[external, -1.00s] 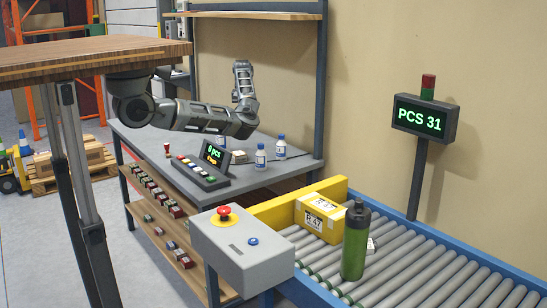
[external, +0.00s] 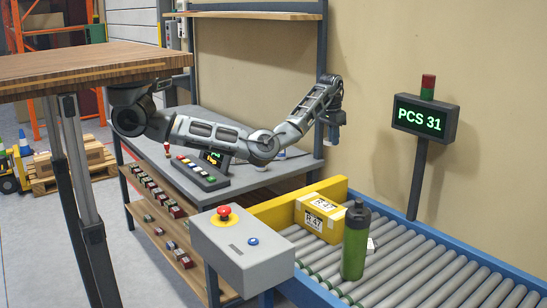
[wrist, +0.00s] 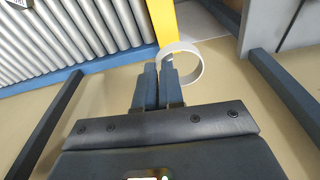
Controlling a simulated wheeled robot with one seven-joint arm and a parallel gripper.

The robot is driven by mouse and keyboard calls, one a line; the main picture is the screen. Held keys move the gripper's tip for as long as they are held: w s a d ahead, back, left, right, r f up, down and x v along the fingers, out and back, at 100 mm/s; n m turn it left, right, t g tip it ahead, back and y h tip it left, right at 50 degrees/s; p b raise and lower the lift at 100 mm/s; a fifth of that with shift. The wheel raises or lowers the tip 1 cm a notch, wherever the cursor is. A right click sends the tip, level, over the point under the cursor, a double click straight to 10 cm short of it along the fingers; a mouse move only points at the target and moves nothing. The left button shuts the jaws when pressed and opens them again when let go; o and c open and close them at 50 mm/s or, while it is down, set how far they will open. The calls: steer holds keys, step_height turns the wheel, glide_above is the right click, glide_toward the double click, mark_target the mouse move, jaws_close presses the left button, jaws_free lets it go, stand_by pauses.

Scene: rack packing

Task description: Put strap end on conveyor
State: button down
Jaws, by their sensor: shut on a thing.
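My gripper (external: 332,140) hangs at the end of my arm beside the right post of the shelf unit, above and behind the conveyor's far end. In the wrist view my gripper (wrist: 166,82) is shut, its fingertips on a thin white ring-shaped band (wrist: 197,66), probably the strap end. The band curls out to the right of the fingers. I cannot make it out in the external view. The conveyor (external: 445,270) has grey rollers and a blue side rail. Its rollers also show at the upper left of the wrist view (wrist: 60,35).
On the conveyor are a yellow labelled box (external: 318,217), a green bottle (external: 355,245) and a small white item (external: 371,244). A yellow guide bar (external: 272,214) crosses its end. A grey button box (external: 240,252) and PCS 31 display (external: 420,117) stand nearby. Front rollers are clear.

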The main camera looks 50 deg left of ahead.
steer(key=s+d+f+m, duration=0.2)
steer(key=s+d+m, duration=0.15)
steer(key=d, duration=0.95)
steer(key=shift+n, duration=0.25)
steer(key=shift+s+a+f+b, duration=0.1)
steer(key=shift+f+b, duration=0.2)
steer(key=shift+f, duration=3.3)
steer(key=shift+s+a+f+b, duration=0.1)
steer(key=shift+f+b, duration=0.2)
steer(key=shift+f, duration=3.35)
steer(key=shift+s+a+f+b, duration=0.1)
steer(key=shift+f+b, duration=0.2)
steer(key=shift+f, duration=3.3)
steer(key=shift+f, duration=0.1)
steer(key=c, duration=1.7)
jaws_free()
steer(key=o, duration=0.4)
steer(key=shift+o, duration=0.2)
step_height(320, 180, up, 12)
steer(key=s+p, duration=0.1)
steer(key=shift+s+a+p, duration=0.15)
steer(key=shift+a+p, duration=0.1)
steer(key=shift+p, duration=0.1)
